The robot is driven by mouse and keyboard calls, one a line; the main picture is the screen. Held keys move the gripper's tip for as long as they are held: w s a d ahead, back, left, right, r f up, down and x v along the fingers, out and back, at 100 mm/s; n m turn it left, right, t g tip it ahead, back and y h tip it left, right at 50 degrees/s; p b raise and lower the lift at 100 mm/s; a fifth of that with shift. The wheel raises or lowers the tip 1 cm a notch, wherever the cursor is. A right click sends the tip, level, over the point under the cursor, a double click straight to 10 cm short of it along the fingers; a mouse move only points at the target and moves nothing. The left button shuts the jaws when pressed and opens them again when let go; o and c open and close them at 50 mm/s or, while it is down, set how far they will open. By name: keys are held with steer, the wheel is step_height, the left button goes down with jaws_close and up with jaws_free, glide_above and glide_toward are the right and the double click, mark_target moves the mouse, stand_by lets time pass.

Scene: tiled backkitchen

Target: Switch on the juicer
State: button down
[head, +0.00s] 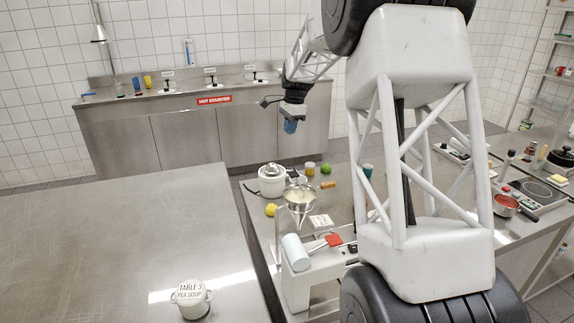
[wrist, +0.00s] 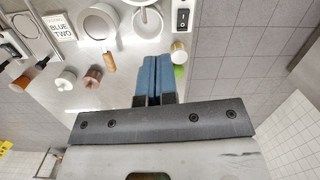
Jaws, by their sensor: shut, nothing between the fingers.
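The juicer (head: 271,181) is a white round appliance on the right-hand counter, behind a metal strainer. In the wrist view the juicer (wrist: 147,22) is at the top, partly cut off. A black rocker switch (wrist: 183,18) sits on a pale block at its right side; I cannot tell its setting. My gripper (head: 290,127) hangs in the air above and beyond the juicer, blue fingers pointing down. In the wrist view my gripper (wrist: 150,60) has its blue fingers together and empty, below the juicer in the picture and apart from it.
A strainer (head: 300,198) with a wooden handle stands close in front of the juicer. A lemon (head: 271,210), a yellowish jar (head: 310,169) and a lime (head: 326,169) are nearby. A white machine (head: 298,283) stands nearer.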

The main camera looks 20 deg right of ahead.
steer(key=w+d+f+m, duration=0.1)
steer(key=w+d+f, duration=0.1)
steer(key=w, duration=0.3)
steer(key=shift+d+f+m, duration=0.25)
steer(key=shift+f+m, duration=0.05)
steer(key=shift+f, duration=0.4)
steer(key=f, duration=0.4)
steer(key=a+f, duration=0.1)
steer(key=f, duration=0.4)
steer(key=a+f, duration=0.1)
steer(key=f, duration=0.3)
steer(key=shift+f, duration=0.4)
steer(key=shift+f, duration=0.1)
steer(key=shift+a+f+h, duration=0.1)
steer(key=shift+f+h, duration=0.1)
steer(key=shift+h, duration=0.1)
steer(key=shift+d, duration=0.2)
